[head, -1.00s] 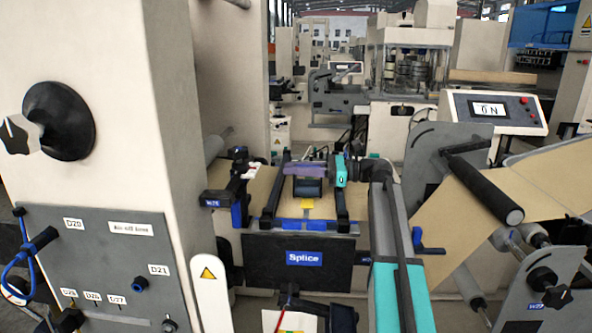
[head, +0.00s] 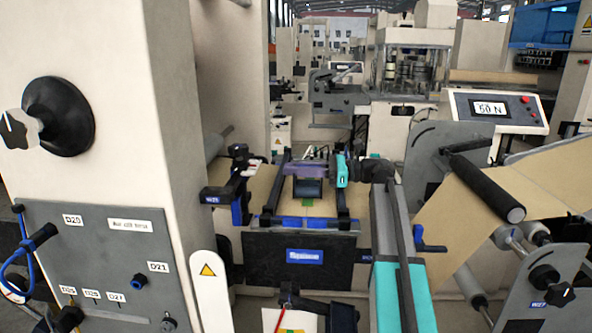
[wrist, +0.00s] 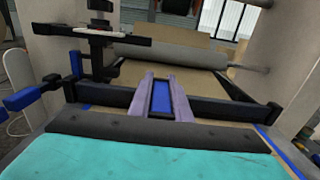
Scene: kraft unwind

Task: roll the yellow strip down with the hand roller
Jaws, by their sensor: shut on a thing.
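The hand roller has a purple frame (head: 305,171) and a dark roller (head: 308,188). It rests over the splice table between two black rails. My gripper (head: 330,168), with a teal body, reaches in from the right and is shut on the roller's frame. In the wrist view the purple frame (wrist: 181,100) points away from my gripper (wrist: 165,134), with a dark blue piece between its arms. A small patch of strip (head: 307,202) shows just in front of the roller and now looks green, not yellow. The rest of the strip is hidden under the roller.
Blue pieces (head: 290,222) lie along the table's front edge, above a black panel with a blue label (head: 304,256). A black clamp (head: 240,165) stands at the left. The display (head: 489,108) at the right reads about 50 N.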

